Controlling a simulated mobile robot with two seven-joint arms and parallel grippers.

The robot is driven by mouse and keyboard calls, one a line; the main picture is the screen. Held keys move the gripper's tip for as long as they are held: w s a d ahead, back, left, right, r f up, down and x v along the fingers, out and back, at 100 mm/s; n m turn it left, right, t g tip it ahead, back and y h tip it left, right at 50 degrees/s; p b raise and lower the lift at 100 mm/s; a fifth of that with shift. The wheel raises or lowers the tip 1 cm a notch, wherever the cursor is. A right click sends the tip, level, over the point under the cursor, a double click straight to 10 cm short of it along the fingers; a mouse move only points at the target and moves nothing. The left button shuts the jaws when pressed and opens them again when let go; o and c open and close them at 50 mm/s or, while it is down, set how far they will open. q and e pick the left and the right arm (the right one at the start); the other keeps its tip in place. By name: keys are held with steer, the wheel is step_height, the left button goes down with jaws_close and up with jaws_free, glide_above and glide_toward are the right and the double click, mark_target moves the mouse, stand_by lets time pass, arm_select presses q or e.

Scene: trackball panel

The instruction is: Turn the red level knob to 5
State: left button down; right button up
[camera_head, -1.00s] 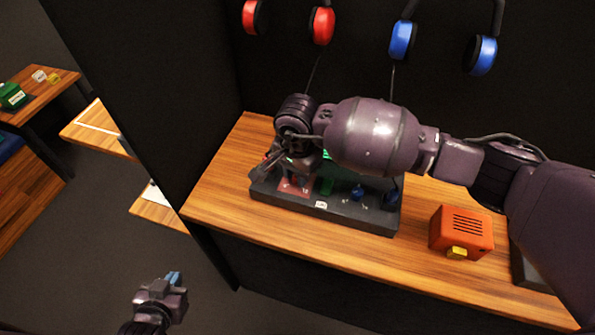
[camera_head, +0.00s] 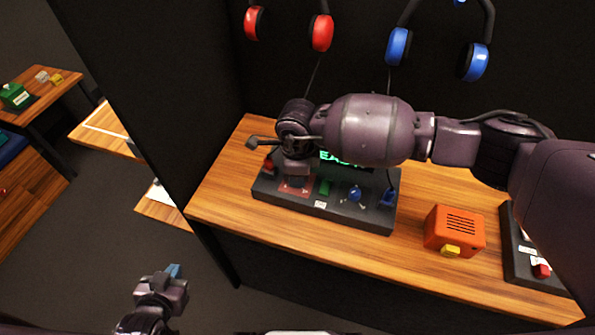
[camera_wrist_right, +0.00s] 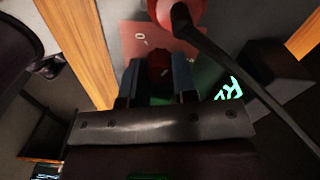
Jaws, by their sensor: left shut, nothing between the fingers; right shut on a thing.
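The red level knob (camera_wrist_right: 158,62) sits on a red plate (camera_wrist_right: 133,38) of the dark panel (camera_head: 342,214). In the right wrist view it stands between the two blue-tipped fingers of my right gripper (camera_wrist_right: 158,80), which is shut on it. A white mark like a 0 shows on the plate; the other marks are hidden, so I cannot read the setting. In the head view my right gripper (camera_head: 296,182) points down over the red plate and hides the knob. My left gripper (camera_head: 173,274) is shut and empty, low on the left, away from the panel.
The panel also bears a green part (camera_head: 324,188), blue controls (camera_head: 355,193) and a lit green display (camera_head: 335,158). A red round part (camera_wrist_right: 180,10) with a black strip is close to my right fingers. An orange box (camera_head: 454,231) stands right of the panel. Headphones hang behind.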

steer(key=m+p, duration=0.1)
steer(key=m, duration=0.2)
steer(key=shift+r+m, duration=0.15)
steer(key=shift+m, duration=0.15)
steer(key=m+p, duration=0.1)
steer(key=m, duration=0.1)
steer(key=shift+m, duration=0.4)
steer(key=m, duration=0.2)
steer(key=shift+m+p, duration=0.3)
steer(key=shift+p, duration=0.1)
steer(key=shift+m+p, duration=0.3)
steer(key=shift+m, duration=0.6)
arm_select(q)
steer(key=r, duration=0.4)
steer(key=shift+w+r, duration=0.25)
steer(key=shift+r, duration=0.05)
arm_select(e)
steer(key=shift+m, duration=0.5)
arm_select(q)
steer(key=shift+w+r, duration=0.1)
steer(key=shift+w+r, duration=0.1)
steer(key=shift+w, duration=0.1)
arm_select(e)
steer(key=o, duration=0.9)
